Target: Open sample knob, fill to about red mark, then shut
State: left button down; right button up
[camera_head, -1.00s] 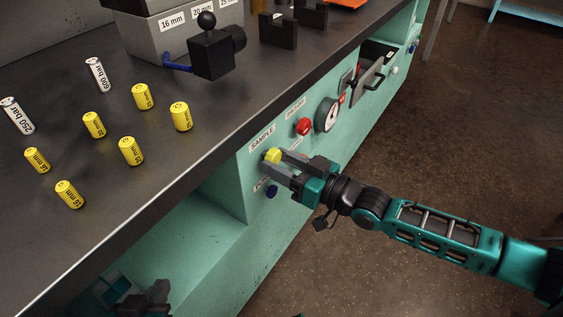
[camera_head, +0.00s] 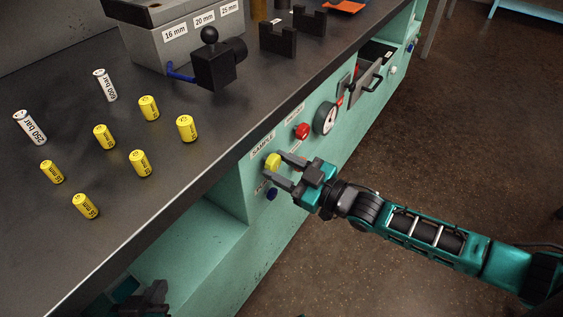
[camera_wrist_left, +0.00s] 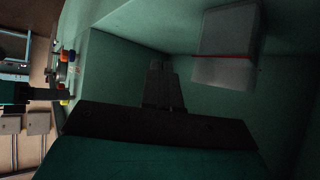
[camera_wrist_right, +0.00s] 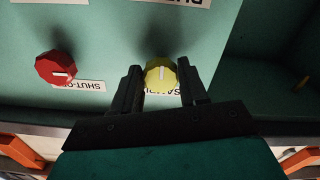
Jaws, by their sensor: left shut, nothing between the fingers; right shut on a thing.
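The yellow sample knob (camera_head: 272,162) sits on the green panel below the SAMPLE label (camera_head: 263,145). My right gripper (camera_head: 280,172) is shut on it, one finger on each side; the right wrist view shows the knob (camera_wrist_right: 161,75) with a white pointer line, between the fingertips (camera_wrist_right: 160,82). A pale translucent container with a red line (camera_wrist_left: 224,70) stands in the recess in the left wrist view. I cannot tell its liquid level. My left gripper (camera_wrist_left: 160,68) is shut and empty, left of the container in that view. Its body shows partly at the lower left of the head view.
A red SHUT-OFF knob (camera_wrist_right: 55,68) sits beside the sample knob. Several yellow cylinders (camera_head: 140,162) and two white ones (camera_head: 30,127) stand on the dark bench top.

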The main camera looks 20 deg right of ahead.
pick_arm(q)
jog(key=shift+f, duration=0.1)
pick_arm(e)
jog(key=o, duration=1.1)
jog(key=shift+c, duration=0.2)
pick_arm(q)
jog(key=shift+d+r, duration=0.1)
jog(key=shift+r, duration=0.1)
pick_arm(e)
jog(key=shift+s+d, duration=0.25)
jog(key=shift+s, duration=0.05)
pick_arm(q)
notch_tip(320, 180, up, 3)
jog(key=p, duration=0.2)
jog(key=shift+f+p, duration=0.2)
jog(key=shift+p, duration=0.15)
pick_arm(e)
jog(key=v, duration=1.2)
